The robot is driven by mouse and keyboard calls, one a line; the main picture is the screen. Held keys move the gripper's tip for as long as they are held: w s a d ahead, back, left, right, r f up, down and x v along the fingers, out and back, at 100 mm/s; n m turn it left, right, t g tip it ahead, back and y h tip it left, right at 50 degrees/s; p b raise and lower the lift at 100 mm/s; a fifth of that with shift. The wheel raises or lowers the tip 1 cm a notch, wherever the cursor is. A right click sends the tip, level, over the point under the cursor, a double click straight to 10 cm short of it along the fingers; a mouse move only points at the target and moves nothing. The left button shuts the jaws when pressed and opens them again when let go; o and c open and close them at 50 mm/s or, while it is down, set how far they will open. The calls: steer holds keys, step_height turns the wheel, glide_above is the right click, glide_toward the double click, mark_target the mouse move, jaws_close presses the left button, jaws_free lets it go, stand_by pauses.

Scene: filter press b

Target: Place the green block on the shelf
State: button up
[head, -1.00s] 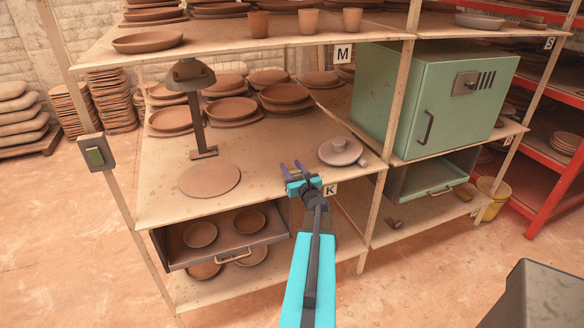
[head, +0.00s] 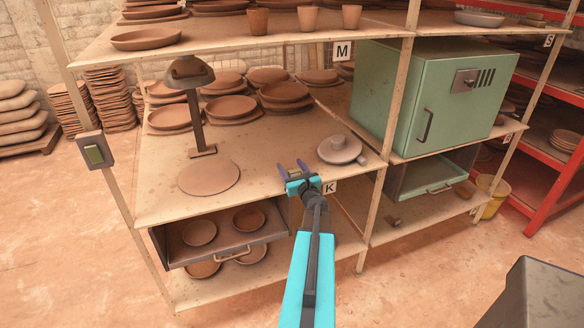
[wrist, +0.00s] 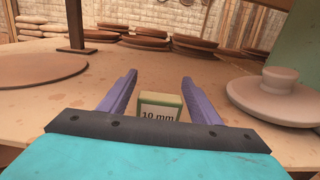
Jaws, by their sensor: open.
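A small green block (wrist: 161,108) with a pale face marked "10 mm" shows in the wrist view. It looks upright on the middle shelf board (head: 265,150), near the front edge by the K label. My gripper (head: 292,167) is over that edge. In the wrist view my gripper (wrist: 159,77) is open, its two purple fingers on either side of the block with a gap showing at each side. In the head view I cannot make out the block at the gripper.
A round pale lidded piece (head: 340,149) stands close to the right of my gripper. A flat clay disc (head: 209,177) and a dark stand (head: 197,110) are to the left. Stacked plates (head: 231,108) fill the back. A green kiln (head: 445,95) stands at right.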

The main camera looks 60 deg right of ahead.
steer(key=shift+r, duration=0.2)
steer(key=b+v, duration=0.2)
steer(key=v, duration=0.9)
steer(key=shift+s+a+b, duration=0.15)
steer(key=shift+s+b, duration=0.15)
steer(key=shift+b, duration=0.05)
steer(key=shift+f, duration=0.1)
stand_by(0.7)
